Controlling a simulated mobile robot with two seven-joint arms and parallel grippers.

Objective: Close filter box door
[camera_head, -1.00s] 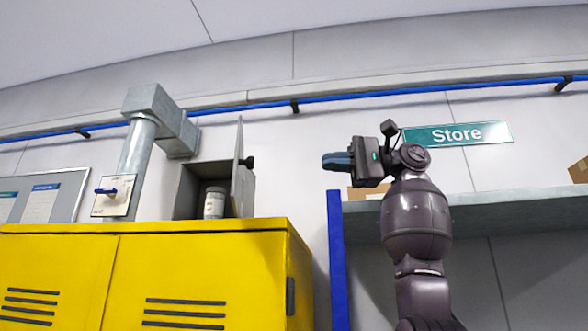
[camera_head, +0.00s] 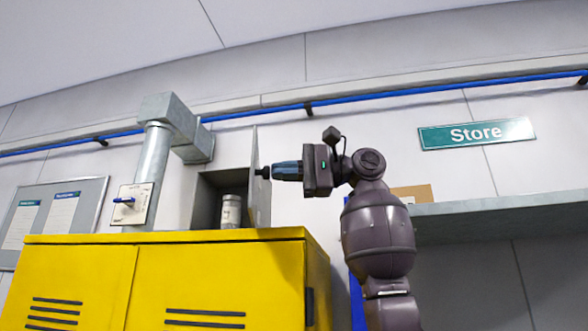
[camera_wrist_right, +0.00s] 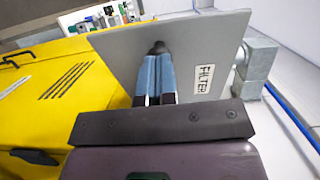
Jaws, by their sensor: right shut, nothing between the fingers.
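The filter box (camera_head: 207,201) is a grey metal box on top of the yellow cabinet, with a pale canister (camera_head: 231,211) inside. Its door (camera_head: 256,190) stands open, seen nearly edge-on in the head view. In the right wrist view the door (camera_wrist_right: 193,50) is a grey plate labelled FILTER. A black knob (camera_head: 263,172) sticks out from the door's outer face. My right gripper (camera_head: 276,171) is shut and empty, with its blue fingertips at the knob. The knob (camera_wrist_right: 158,48) also shows just beyond the fingertips in the wrist view; contact is hard to tell. My left gripper is not in view.
The yellow cabinet (camera_head: 215,272) stands under the box. A grey duct (camera_head: 178,125) and a panel with a blue-handled lever (camera_head: 133,203) are left of the box. A shelf (camera_head: 500,217) with a cardboard box (camera_head: 413,193) is at right, behind my right arm.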

